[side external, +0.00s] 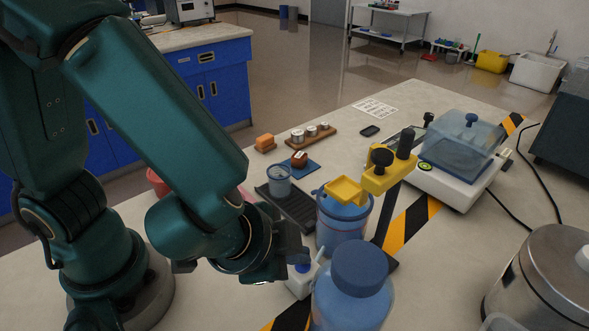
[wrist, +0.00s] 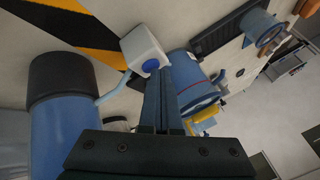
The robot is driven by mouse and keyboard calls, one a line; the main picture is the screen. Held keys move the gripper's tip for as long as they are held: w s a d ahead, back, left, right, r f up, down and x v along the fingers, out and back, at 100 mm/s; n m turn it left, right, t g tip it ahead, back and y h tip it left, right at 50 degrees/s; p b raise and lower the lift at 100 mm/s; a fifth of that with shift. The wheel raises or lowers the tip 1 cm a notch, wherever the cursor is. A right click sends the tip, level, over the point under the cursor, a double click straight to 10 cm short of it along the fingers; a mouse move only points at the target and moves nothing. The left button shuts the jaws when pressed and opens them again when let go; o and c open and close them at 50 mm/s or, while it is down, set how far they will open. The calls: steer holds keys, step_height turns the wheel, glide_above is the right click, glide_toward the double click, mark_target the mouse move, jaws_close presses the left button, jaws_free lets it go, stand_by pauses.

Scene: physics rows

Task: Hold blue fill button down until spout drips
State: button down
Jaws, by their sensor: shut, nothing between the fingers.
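A small white box (side external: 300,284) stands on the bench at the lower middle; its blue button (side external: 303,266) faces up. The box (wrist: 144,46) and button (wrist: 151,66) also show in the wrist view. My gripper (side external: 299,256) is shut and empty, with its fingertips right at the button; the tips show in the wrist view (wrist: 160,76). I cannot tell whether they touch or press it. A pale blue tube (wrist: 113,90) runs from the box toward a blue bottle (side external: 352,296) with a dark cap. No drip is visible, and I cannot make out the spout's end.
A blue tub (side external: 340,226) stands behind the box, below a yellow tray (side external: 348,190) and a yellow clamp on a dark post (side external: 395,205). A clear-lidded device (side external: 459,165) is at the right. A steel pot (side external: 545,285) stands front right. Small weights (side external: 311,133) sit farther back.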

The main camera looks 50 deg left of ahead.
mark_target(298, 267)
steer(key=shift+r, duration=0.9)
steer(key=shift+r, duration=2.55)
